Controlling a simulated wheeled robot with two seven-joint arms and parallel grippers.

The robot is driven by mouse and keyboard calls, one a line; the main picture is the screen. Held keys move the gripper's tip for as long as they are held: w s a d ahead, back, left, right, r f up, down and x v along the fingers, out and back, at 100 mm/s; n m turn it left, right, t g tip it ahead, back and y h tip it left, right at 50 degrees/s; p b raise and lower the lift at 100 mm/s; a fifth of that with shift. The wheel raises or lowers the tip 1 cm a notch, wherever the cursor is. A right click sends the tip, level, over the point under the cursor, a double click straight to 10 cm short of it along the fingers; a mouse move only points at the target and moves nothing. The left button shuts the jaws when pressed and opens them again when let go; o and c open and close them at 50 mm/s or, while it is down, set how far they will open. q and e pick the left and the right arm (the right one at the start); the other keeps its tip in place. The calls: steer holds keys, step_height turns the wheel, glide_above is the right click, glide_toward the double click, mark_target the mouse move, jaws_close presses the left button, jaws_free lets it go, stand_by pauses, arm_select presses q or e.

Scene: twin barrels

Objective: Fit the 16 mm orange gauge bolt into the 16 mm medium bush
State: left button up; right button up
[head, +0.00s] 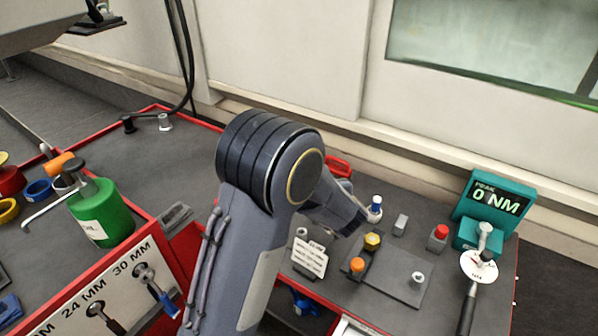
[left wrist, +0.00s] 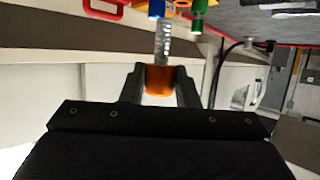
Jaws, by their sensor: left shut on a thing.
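My left gripper (left wrist: 160,80) is shut on the orange head of the gauge bolt (left wrist: 161,44), and its bare threaded shank points away from the jaws. In the head view my left arm reaches over the bench and hides most of the gripper and the bolt. A grey plate (head: 390,290) lies on the bench, bearing a yellow hex-headed piece (head: 372,241), an orange-topped piece (head: 357,265) and a small silver cylinder (head: 418,279). I cannot tell which piece is the medium bush. My right gripper is not in view.
A white label card (head: 310,257) stands left of the plate. A blue-and-white piece (head: 374,207), a grey block (head: 400,225) and a red-topped block (head: 438,236) stand behind it. A teal torque meter (head: 493,212) is at right, a green can (head: 101,212) at left.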

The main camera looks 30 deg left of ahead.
arm_select(q)
steer(key=shift+d, duration=0.15)
step_height(320, 180, down, 6)
steer(key=b, duration=0.3)
steer(key=shift+r, duration=0.1)
stand_by(0.6)
steer(key=shift+p, duration=0.5)
stand_by(1.6)
steer(key=shift+f+b, duration=1.65)
steer(key=shift+f, duration=0.7)
steer(key=o, duration=1.2)
steer(key=shift+c, duration=0.2)
steer(key=shift+r, duration=0.15)
